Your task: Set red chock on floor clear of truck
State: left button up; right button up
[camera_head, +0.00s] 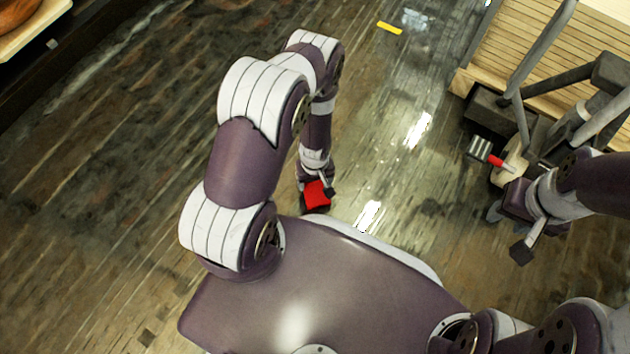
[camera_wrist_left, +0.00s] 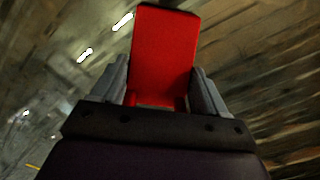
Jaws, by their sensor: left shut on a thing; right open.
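The red chock (camera_head: 317,195) is between the fingers of my left gripper (camera_head: 315,186), just in front of my base. In the left wrist view the red chock (camera_wrist_left: 163,55) fills the space between both fingers of the left gripper (camera_wrist_left: 161,88), which is shut on it. I cannot tell whether the chock touches the floor. The truck (camera_head: 555,85), with grey bars and a wooden slatted deck, stands at the upper right, well apart from the chock. My right gripper (camera_head: 509,230) is open and empty, below the truck's near end.
A small red-ended part (camera_head: 495,161) shows at the truck's near end, by a pale round piece. A yellow strip (camera_head: 389,28) lies on the dark, shiny floor (camera_head: 110,130). The floor left of and beyond my left arm is clear. A dark-edged counter (camera_head: 38,50) is at the upper left.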

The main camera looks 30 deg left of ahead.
pick_arm(q)
jog(key=shift+f, duration=0.1)
jog(key=o, duration=1.4)
jog(key=shift+o, duration=0.2)
notch_tip(320, 180, up, 12)
jog(key=p, duration=0.7)
notch_tip(320, 180, up, 20)
jog(key=m+t, duration=0.1)
jog(key=m, duration=0.3)
send_over(315, 183)
jog(key=w+d, duration=0.2)
jog(key=w, duration=0.1)
jog(key=s+d+r+m, duration=0.1)
jog(key=s+r+m, duration=0.3)
jog(key=s+r, duration=0.4)
notch_tip(315, 183, up, 4)
jog(key=shift+f, duration=0.15)
